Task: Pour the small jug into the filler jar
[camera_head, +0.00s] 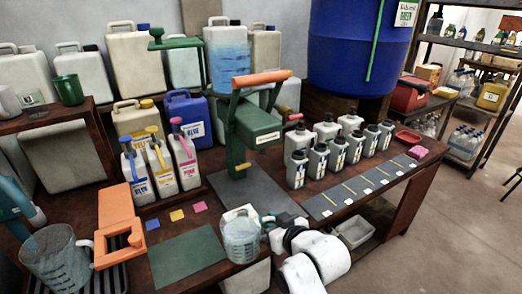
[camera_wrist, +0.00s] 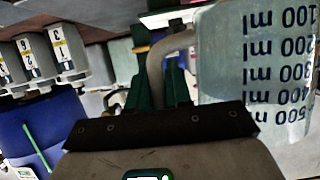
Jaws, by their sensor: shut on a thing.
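The small jug (camera_head: 241,241) is clear with blue measuring marks. It is at the front edge of the bench in the head view, roughly upright. My gripper (camera_head: 276,226) reaches in from the right and is shut on its handle side. In the wrist view the jug (camera_wrist: 262,75) fills the right, its 100 to 500 ml marks upside down, with its pale handle (camera_wrist: 172,48) beside it. I cannot tell how much it holds. The filler jar (camera_head: 228,66), clear with blue liquid, is high on the green filling stand (camera_head: 245,130) with its orange lever.
A larger clear jug (camera_head: 56,262) stands front left beside an orange clamp-like frame (camera_head: 118,222). Yellow, blue and pink labelled bottles (camera_head: 160,165) stand left of the stand. Several grey-white bottles (camera_head: 325,145) stand to its right. A green mat (camera_head: 186,257) lies bare at the front.

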